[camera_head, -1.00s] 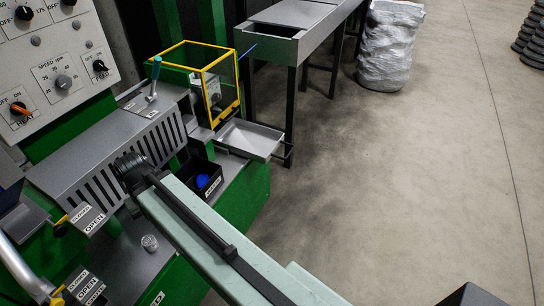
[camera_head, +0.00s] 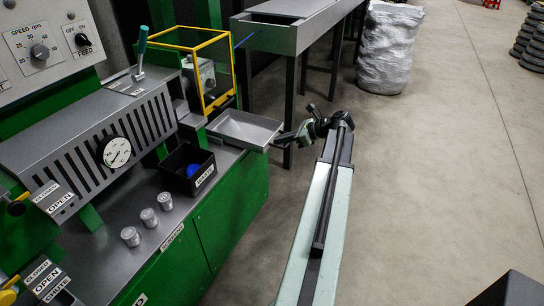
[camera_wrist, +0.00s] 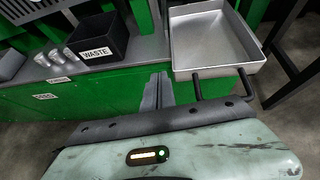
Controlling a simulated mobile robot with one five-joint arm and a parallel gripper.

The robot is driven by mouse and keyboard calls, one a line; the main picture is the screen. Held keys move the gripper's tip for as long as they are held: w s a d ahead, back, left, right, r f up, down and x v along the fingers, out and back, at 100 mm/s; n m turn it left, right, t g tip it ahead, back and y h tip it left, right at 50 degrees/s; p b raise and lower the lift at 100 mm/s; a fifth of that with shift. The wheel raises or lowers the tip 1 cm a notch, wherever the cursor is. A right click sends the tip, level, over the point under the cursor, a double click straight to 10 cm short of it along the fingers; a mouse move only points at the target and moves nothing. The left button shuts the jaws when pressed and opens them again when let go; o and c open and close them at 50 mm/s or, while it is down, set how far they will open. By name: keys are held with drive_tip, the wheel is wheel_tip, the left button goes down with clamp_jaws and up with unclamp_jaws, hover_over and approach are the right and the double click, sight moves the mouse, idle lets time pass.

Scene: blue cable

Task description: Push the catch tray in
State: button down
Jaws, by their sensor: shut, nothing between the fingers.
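The catch tray is a shallow grey metal tray (camera_head: 245,128) jutting from the end of the green machine, below the yellow-framed guard. In the wrist view the tray (camera_wrist: 208,38) is at top right, with a dark bar handle (camera_wrist: 197,88) on its near side, partly hidden by my wrist. My gripper (camera_wrist: 158,78) is shut and empty, pointing toward the machine, left of the handle in that view. In the head view my gripper is close to the tray's right corner. I cannot tell if it touches the tray or handle.
A black waste bin (camera_head: 188,170) with something blue inside sits left of the tray. Several small metal cups (camera_head: 148,217) stand on the machine ledge. A grey trough table (camera_head: 290,38) stands behind the tray. Open floor (camera_head: 430,170) lies to the right.

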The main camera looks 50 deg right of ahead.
drive_tip(key=m+h, duration=0.1)
approach(266, 145)
drive_tip(key=f+b, duration=0.1)
drive_tip(key=b, duration=0.1)
drive_tip(key=f+b, duration=0.2)
drive_tip(key=b, duration=0.1)
drive_tip(key=shift+w+a+f+b, duration=0.2)
drive_tip(key=shift+a+f+b, duration=0.15)
drive_tip(key=w, duration=0.2)
drive_tip(key=w+a, duration=0.1)
drive_tip(key=shift+w, duration=0.85)
drive_tip(key=shift+h, duration=0.4)
